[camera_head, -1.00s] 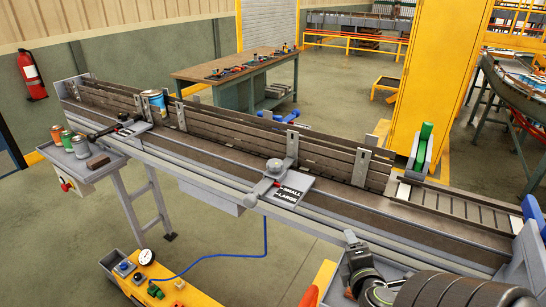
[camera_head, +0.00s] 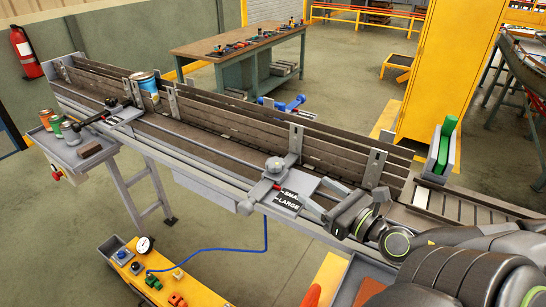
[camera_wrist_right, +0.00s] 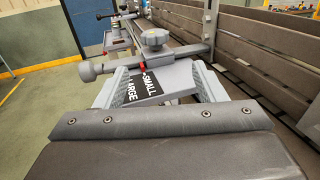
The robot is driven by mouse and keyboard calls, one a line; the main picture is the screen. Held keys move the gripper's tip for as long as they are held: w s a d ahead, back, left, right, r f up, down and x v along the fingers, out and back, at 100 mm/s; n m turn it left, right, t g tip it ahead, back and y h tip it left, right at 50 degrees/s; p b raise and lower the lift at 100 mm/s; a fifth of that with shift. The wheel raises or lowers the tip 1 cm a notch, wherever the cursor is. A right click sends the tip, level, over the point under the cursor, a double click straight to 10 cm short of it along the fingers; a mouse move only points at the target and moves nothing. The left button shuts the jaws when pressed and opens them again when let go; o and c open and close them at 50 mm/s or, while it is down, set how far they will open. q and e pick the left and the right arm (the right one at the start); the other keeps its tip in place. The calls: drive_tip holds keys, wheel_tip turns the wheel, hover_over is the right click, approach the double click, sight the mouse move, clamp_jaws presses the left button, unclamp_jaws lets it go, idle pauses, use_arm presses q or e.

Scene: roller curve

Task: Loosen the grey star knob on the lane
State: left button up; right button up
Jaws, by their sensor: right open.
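The grey star knob (camera_head: 275,167) sits on top of a grey clamp block on the near side of the lane. In the right wrist view the knob (camera_wrist_right: 154,38) is ahead of the jaws, upright on its block. A black SMALL/LARGE plate (camera_head: 287,200) lies beside the clamp, with a red pointer near it. My right gripper (camera_head: 313,195) is open and empty, low over the plate, to the right of the knob and apart from it. Its two fingers show in the wrist view (camera_wrist_right: 152,85) on either side of the plate. My left gripper is out of view.
The lane's slatted side rail (camera_head: 235,130) runs behind the knob. A can (camera_head: 147,82) stands on the lane at the far left. A second black-handled clamp (camera_head: 112,110) and a side tray with cans (camera_head: 80,145) are further left. Space above the knob is clear.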

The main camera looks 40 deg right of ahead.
sight(271, 159)
drive_tip(key=w, duration=0.5)
drive_tip(key=shift+a+r, duration=0.2)
drive_tip(key=shift+a, duration=0.15)
drive_tip(key=shift+w+d, duration=0.1)
drive_tip(key=shift+w, duration=0.95)
drive_tip(key=shift+w+r, duration=0.1)
drive_tip(key=shift+w, duration=0.25)
drive_tip(key=w+p, duration=0.2)
drive_tip(key=w, duration=0.4)
drive_tip(key=shift+w+p, duration=0.2)
drive_tip(key=shift+p, duration=0.1)
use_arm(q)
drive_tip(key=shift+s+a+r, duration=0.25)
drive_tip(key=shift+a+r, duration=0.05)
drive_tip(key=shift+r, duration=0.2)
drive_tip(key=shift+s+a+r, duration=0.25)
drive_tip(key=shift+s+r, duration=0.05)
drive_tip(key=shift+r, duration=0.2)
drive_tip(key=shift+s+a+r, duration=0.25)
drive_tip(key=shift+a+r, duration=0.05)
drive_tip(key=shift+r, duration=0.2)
use_arm(e)
drive_tip(key=shift+w, duration=0.85)
